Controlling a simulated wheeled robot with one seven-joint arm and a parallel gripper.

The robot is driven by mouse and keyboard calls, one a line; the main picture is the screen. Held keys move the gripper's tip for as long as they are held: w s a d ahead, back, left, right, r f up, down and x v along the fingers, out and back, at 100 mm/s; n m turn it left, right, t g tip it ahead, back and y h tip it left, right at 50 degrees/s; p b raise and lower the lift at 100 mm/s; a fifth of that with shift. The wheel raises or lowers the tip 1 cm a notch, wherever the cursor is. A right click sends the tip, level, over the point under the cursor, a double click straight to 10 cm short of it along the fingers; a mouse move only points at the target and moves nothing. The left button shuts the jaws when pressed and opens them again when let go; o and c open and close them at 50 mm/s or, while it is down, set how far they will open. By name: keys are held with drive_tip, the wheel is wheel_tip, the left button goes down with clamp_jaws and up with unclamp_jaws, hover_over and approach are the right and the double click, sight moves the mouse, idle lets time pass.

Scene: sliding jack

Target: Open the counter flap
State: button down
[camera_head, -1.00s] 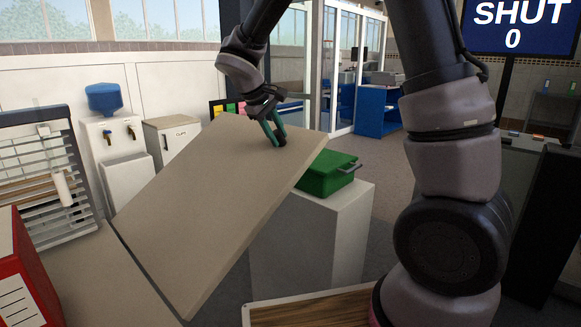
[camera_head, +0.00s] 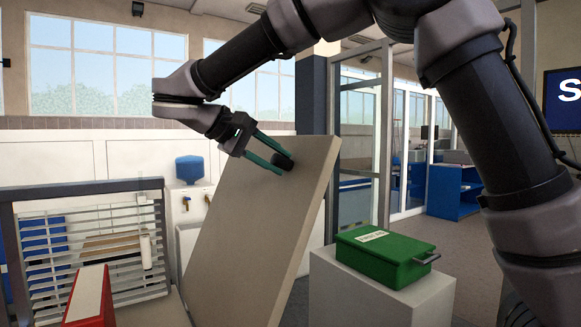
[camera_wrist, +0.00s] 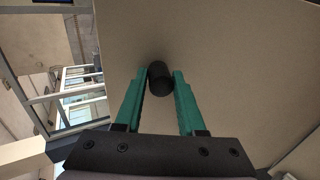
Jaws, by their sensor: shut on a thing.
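The counter flap (camera_head: 262,225) is a beige board tilted steeply up, its lower left edge at the counter, in the head view. A black knob (camera_head: 284,161) sticks out of its face near the upper free edge. My gripper (camera_head: 276,164) has teal fingers closed around the knob. In the wrist view the knob (camera_wrist: 160,79) sits between the two fingertips (camera_wrist: 159,78), with the flap's face (camera_wrist: 230,60) filling most of the picture behind it.
A green box (camera_head: 385,256) with a handle lies on a white pedestal (camera_head: 372,297) right of the flap. A red object (camera_head: 92,298) and a slatted rack (camera_head: 95,245) stand at the left. A blue-topped dispenser (camera_head: 190,170) is behind, by the wall.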

drive_tip(key=shift+s+a, duration=0.25)
drive_tip(key=c, duration=0.6)
unclamp_jaws()
drive_tip(key=v, duration=1)
drive_tip(key=shift+s+a+r, duration=0.2)
drive_tip(key=shift+a, duration=0.05)
drive_tip(key=shift+s, duration=0.1)
